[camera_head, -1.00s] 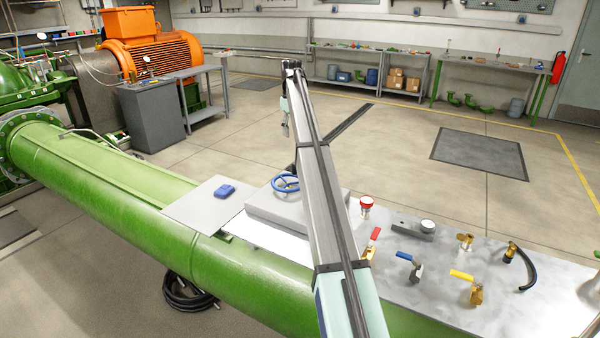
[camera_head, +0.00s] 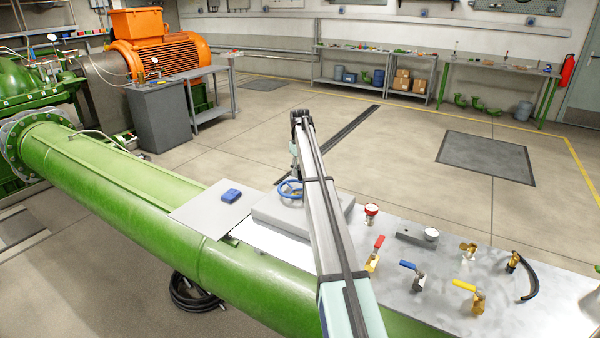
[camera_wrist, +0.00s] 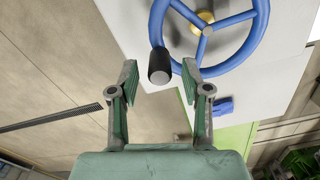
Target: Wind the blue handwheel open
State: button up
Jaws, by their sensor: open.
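The blue handwheel (camera_wrist: 262,20) fills the top of the wrist view, with spokes and a brass hub (camera_wrist: 201,22). A black knob (camera_wrist: 159,68) stands out from its rim. My gripper (camera_wrist: 160,75) is open. In the picture the knob lies between its two fingertips, with a gap on each side; I cannot tell how far it reaches in depth. In the head view the handwheel (camera_head: 283,184) sits on a raised grey block (camera_head: 325,214), partly hidden by my arm. My gripper is mostly hidden there, close above the wheel.
A blue object (camera_head: 231,195) lies on a grey plate (camera_head: 196,212) left of the block. A green pipe (camera_head: 120,190) runs in front.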

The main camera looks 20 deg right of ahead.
jog(key=shift+f, duration=1.1)
grip_shut()
